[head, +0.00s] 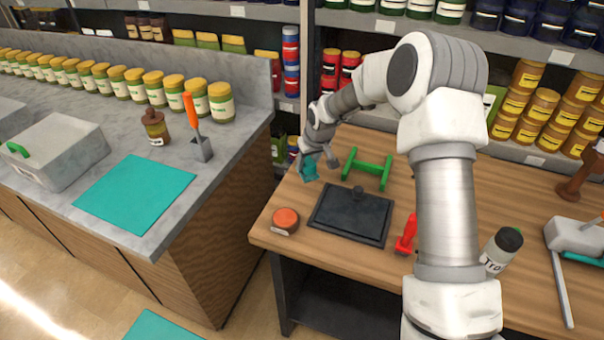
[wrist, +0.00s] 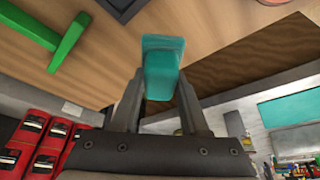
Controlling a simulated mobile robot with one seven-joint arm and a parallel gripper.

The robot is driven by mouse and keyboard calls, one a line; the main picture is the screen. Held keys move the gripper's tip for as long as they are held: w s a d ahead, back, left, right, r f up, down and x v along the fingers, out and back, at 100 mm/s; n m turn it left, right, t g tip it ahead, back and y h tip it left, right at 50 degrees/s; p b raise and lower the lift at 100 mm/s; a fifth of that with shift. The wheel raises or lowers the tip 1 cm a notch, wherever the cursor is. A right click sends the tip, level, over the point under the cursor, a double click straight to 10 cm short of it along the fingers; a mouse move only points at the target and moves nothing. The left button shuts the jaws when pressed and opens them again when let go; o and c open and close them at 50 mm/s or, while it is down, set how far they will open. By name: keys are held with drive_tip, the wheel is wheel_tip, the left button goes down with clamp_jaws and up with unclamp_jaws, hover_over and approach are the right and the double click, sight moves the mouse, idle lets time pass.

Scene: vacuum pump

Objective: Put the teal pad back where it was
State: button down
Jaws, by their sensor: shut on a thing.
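My gripper (wrist: 160,88) is shut on a small teal pad (wrist: 162,60), a block-like piece that sticks out past both fingertips. In the head view, the teal pad (head: 307,168) shows at the end of my gripper (head: 318,162), over the back left part of the wooden table (head: 262,222). I cannot tell whether the pad touches the tabletop. A larger flat teal sheet (head: 135,193) lies on the grey counter, and another teal sheet (head: 166,327) lies on the floor.
A green H-shaped piece (head: 367,168) stands right of my gripper. A dark plate with a knob (head: 352,214), an orange-lidded tin (head: 285,221) and a red tool (head: 406,236) are nearer the front. Shelves of jars stand behind. A gap separates table and counter (head: 60,120).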

sight(302, 175)
drive_tip(key=shift+a+f, duration=0.45)
drive_tip(key=shift+a, duration=0.3)
drive_tip(key=shift+f+p, duration=0.35)
drive_tip(key=shift+f, duration=1.65)
drive_tip(key=shift+f, duration=0.15)
drive_tip(key=shift+c, duration=2.1)
unclamp_jaws()
